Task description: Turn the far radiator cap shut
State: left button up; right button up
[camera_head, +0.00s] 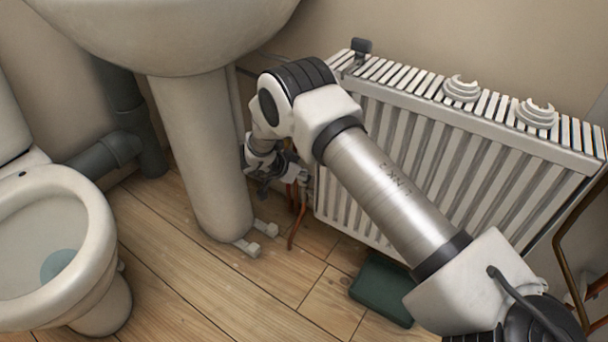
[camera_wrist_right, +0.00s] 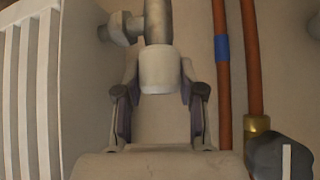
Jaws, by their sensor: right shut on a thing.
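The radiator cap (camera_wrist_right: 160,70) is a small white cylinder on a grey metal valve body (camera_wrist_right: 157,22) beside the radiator, seen in the right wrist view. My right gripper (camera_wrist_right: 160,104) has a finger on each side of it and is shut on it. In the head view my right arm reaches across the front of the radiator (camera_head: 415,165). There the right gripper (camera_head: 276,172) is low at the radiator's far left end, next to the basin pedestal, and its own wrist partly hides it. The cap cannot be made out in the head view. My left gripper is not in view.
Copper pipes (camera_wrist_right: 223,80), one with blue tape, rise right of the gripper. A dark knob (camera_wrist_right: 283,155) sits near them. The pedestal (camera_head: 203,150) and toilet (camera_head: 60,240) stand left. A dark green object (camera_head: 384,290) lies on the floor under my arm.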

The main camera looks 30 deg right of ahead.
jog(key=shift+r+m+g+p, duration=0.1)
jog(key=shift+m+g+p, duration=0.3)
jog(key=shift+m+p, duration=0.25)
jog(key=shift+m+g, duration=0.6)
jog(key=shift+m, duration=0.05)
jog(key=shift+f+m+g+b, duration=0.3)
jog(key=shift+m+g+b, duration=0.1)
jog(key=shift+m+g, duration=0.4)
jog(key=shift+r+m+g+y+b, duration=0.15)
jog(key=shift+m+g+y+b, duration=0.35)
jog(key=shift+m, duration=0.4)
jog(key=o, duration=1.1)
jog(key=shift+o, duration=0.2)
